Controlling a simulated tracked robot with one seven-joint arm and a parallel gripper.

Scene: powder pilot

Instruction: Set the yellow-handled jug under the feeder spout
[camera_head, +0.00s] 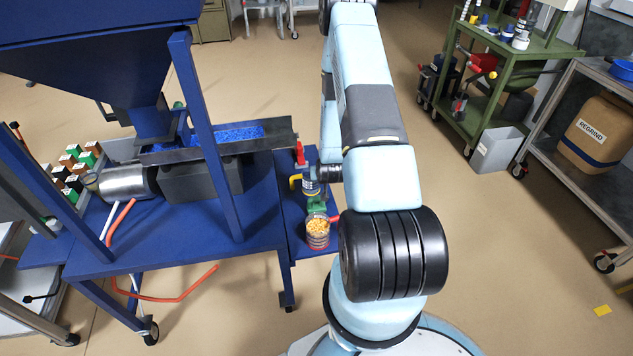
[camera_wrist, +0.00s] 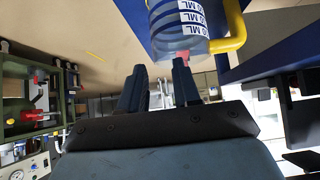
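The yellow-handled jug (camera_head: 311,187) is near the small blue side shelf, just right of the feeder, in the head view. Its yellow handle (camera_head: 295,181) points left. In the wrist view the clear jug (camera_wrist: 180,38), with white "ML" labels, is at the top, its handle at the right. My gripper (camera_wrist: 157,80) is open, its dark fingers apart and empty. The jug is beyond the right finger's tip; I cannot tell if they touch. The feeder trough (camera_head: 262,146) holds blue pellets and ends above and left of the jug. The spout's exact outlet is unclear.
A container of yellow pellets (camera_head: 318,232) with a red handle stands close in front of the jug, beside a green item (camera_head: 317,203). A red part (camera_head: 300,153) is at the trough end. A green cart (camera_head: 510,60) stands far right, with open floor between.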

